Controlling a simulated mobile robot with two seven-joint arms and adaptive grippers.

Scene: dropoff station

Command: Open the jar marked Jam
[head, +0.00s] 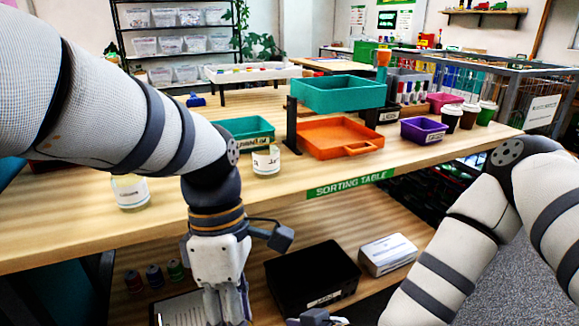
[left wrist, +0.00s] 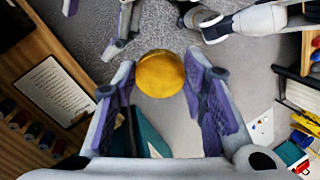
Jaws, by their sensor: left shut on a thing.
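A clear glass jar (head: 266,160) whose partly readable label begins with "Ja" stands upright near the front edge of the sorting table. I see no lid on its top. My left gripper (head: 226,303) is below the table's front edge, pointing down. In the left wrist view, its fingers (left wrist: 160,82) are shut on a round golden-yellow lid (left wrist: 160,73), held above the floor. My right gripper (head: 315,318) is low at the bottom edge of the head view, mostly cut off. Purple-padded finger parts show at the top of the left wrist view, but their spacing is unclear.
Another glass jar (head: 130,193) stands left, partly behind my arm. A teal tray (head: 245,130), orange tray (head: 338,137), raised teal bin (head: 338,92) and purple bin (head: 424,130) are on the table (head: 440,150). A black box (head: 312,276) and white box (head: 388,254) occupy the lower shelf.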

